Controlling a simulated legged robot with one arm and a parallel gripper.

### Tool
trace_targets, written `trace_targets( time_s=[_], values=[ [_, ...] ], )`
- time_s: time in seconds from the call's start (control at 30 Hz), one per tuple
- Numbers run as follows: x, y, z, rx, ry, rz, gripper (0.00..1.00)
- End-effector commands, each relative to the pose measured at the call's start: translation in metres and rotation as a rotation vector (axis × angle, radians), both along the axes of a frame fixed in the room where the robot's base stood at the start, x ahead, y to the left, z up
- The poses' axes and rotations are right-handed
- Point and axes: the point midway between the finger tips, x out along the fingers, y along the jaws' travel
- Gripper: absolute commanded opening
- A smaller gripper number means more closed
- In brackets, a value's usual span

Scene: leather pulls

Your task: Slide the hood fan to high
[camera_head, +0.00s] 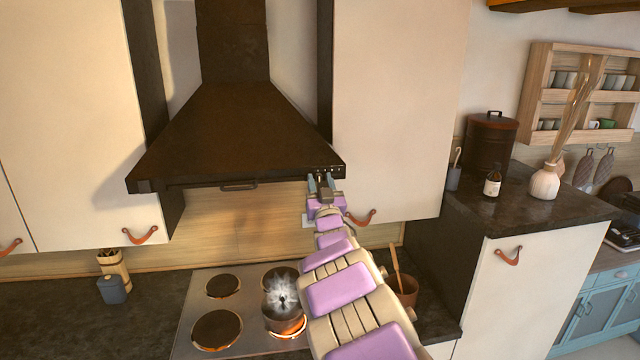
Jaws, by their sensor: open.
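The dark brown range hood (235,125) hangs on the wall above the stove, between two cream cabinets. Small controls (331,170) show at the right end of its front edge. They are too small to tell which one is the fan slider or where it is set. My gripper (320,180) is raised to this right end of the hood's lower front edge, with its jaws open. The fingertips are at or very near the controls; I cannot tell whether they touch. The gripper hides part of the edge there.
Below is a stove (240,295) with several burners and a steaming pot (283,312). A cream cabinet (392,110) with a leather pull (361,217) stands close to the right of my gripper. A brown pot with a wooden spoon (406,288) sits beside my arm.

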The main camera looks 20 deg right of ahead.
Motion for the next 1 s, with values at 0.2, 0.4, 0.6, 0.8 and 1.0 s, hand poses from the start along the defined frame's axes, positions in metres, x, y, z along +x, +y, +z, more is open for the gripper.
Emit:
trace_targets(
  time_s=[0.2,0.4,0.6,0.8,1.0],
  values=[
    [0.0000,0.0001,-0.0002,0.000,0.000,0.000,0.32],
    [0.0000,0.0002,-0.0002,0.000,0.000,0.000,0.13],
    [0.0000,0.0002,-0.0002,0.000,0.000,0.000,0.00],
    [0.0001,0.0002,-0.0003,0.000,0.000,0.000,0.00],
    [0.0000,-0.0004,-0.0003,0.000,0.000,0.000,0.00]
  ],
)
